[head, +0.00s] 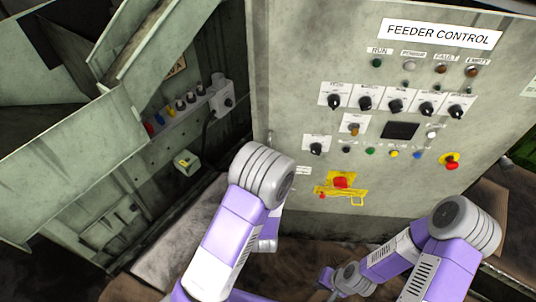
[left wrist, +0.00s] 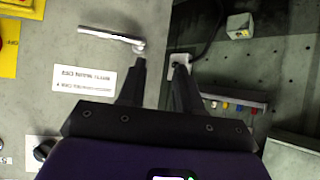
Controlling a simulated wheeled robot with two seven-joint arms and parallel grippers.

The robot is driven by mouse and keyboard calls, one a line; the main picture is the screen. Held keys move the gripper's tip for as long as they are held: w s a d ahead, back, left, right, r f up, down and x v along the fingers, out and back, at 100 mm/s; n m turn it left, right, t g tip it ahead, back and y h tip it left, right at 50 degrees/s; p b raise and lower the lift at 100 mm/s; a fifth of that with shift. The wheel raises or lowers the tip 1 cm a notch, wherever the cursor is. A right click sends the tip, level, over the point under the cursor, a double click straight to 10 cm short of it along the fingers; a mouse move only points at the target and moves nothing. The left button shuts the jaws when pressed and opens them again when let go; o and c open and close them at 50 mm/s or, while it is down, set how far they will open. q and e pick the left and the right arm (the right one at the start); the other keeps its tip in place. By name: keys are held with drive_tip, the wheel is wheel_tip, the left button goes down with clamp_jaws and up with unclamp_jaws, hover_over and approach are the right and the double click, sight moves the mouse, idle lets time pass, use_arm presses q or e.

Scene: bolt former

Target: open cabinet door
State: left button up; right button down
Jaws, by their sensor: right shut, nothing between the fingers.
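The grey-green cabinet (head: 285,60) marked FEEDER CONTROL fills the right half of the head view. In the left wrist view, a slim metal door handle (left wrist: 110,36) sticks out from its grey face near the edge, above an upside-down white label (left wrist: 84,80). My left gripper (left wrist: 159,65) is open and empty; one fingertip appears just below the handle's pivot end, contact unclear. My left arm hides that gripper in the head view. My right gripper (head: 326,279) is shut and empty, low in front of the cabinet.
Knobs, buttons and a yellow-backed red switch (head: 341,182) cover the cabinet face. A red emergency button (head: 451,165) protrudes at right. Left of the cabinet is a dark recess with a grey switch box (head: 221,98) and a small box (head: 187,162). Sloped metal chutes (head: 70,140) stand at far left.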

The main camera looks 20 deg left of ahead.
use_arm(q)
drive_tip(key=w+d+r+t+y, duration=0.1)
drive_tip(key=w+r+t, duration=0.15)
drive_tip(key=r, duration=0.45)
drive_tip(key=w+d+r+t+y, duration=0.15)
drive_tip(key=r+t, duration=0.25)
drive_tip(key=r, duration=0.4)
drive_tip(key=shift+b+x, duration=0.7)
drive_tip(key=shift+x, duration=3.15)
drive_tip(key=shift+a, duration=0.2)
clamp_jaws()
drive_tip(key=shift+d, duration=0.1)
